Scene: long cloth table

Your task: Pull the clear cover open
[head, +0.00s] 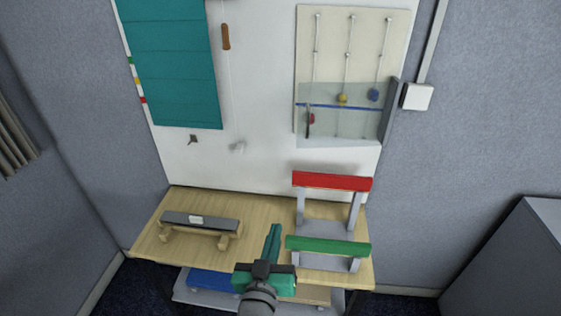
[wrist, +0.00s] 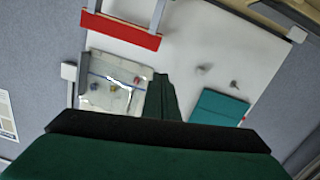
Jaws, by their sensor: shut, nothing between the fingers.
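The clear cover (head: 350,125) is a see-through panel over the lower part of a cream board (head: 350,45) on the white wall panel. A blue line crosses it, and a grey upright piece (head: 389,112) stands at its right side. Whether it is hinged or slides, I cannot tell. The cover also shows in the wrist view (wrist: 113,66), turned around and with bright glare. My gripper (head: 274,230) is shut and empty over the table's front part, well below and apart from the cover. Its closed fingers show in the wrist view (wrist: 162,95), beside the board's image.
A red bar (head: 332,181) and a green bar (head: 328,246) on grey supports stand on the wooden table (head: 160,238), right of my gripper. A grey-topped block (head: 201,222) stands left. A teal cloth (head: 172,65) and a brown-handled cord (head: 226,37) hang on the wall panel.

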